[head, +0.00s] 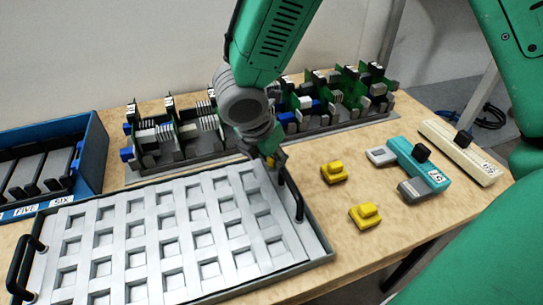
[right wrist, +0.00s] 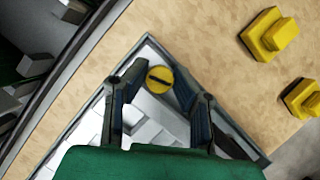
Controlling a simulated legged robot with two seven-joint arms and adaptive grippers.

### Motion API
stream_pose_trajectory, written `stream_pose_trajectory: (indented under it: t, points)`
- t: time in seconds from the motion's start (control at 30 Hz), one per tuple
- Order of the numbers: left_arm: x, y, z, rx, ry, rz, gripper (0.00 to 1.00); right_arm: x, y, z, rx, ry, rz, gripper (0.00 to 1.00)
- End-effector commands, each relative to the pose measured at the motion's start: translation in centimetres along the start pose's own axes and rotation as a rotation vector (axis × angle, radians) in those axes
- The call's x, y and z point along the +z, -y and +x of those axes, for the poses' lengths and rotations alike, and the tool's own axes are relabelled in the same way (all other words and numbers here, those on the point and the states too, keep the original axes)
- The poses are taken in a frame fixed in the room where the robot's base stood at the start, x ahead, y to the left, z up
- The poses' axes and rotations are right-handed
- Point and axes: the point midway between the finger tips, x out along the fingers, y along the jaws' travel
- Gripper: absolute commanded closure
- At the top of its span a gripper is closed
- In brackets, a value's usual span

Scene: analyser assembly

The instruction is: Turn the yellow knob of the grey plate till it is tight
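The grey plate (head: 322,258) is a tray-like frame with a grid of square recesses and a black handle at each end. My right gripper (head: 270,160) points down at the plate's far right corner, beside the right handle. In the right wrist view the round yellow knob (right wrist: 160,79) with a dark slot sits at the plate's corner. The fingers of my right gripper (right wrist: 156,86) are apart, one on each side of the knob; whether they touch it is unclear. My left gripper is out of view.
Two yellow blocks (head: 334,172) (head: 365,215) lie on the table right of the plate. Beyond are a teal part (head: 417,165) and a cream bar (head: 461,152). A blue bin (head: 92,150) stands left. A rack of boards (head: 180,135) stands close behind the plate.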

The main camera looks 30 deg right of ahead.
Motion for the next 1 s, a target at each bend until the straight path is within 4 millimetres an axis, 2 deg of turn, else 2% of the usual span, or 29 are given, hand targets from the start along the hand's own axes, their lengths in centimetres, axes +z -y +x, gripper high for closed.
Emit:
stream_pose_trajectory:
  t: [0.17, 0.37, 1.0]
  points:
    - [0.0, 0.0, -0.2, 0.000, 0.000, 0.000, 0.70, 0.0, -0.1, -0.1, -0.002, 0.000, 0.010, 1.00]
    - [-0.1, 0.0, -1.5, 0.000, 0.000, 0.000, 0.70, 0.1, -0.2, -0.3, -0.027, 0.001, 0.072, 1.00]
    - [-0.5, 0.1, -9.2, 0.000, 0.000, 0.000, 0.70, 0.2, -0.3, -0.4, -0.238, -0.002, 0.583, 1.00]
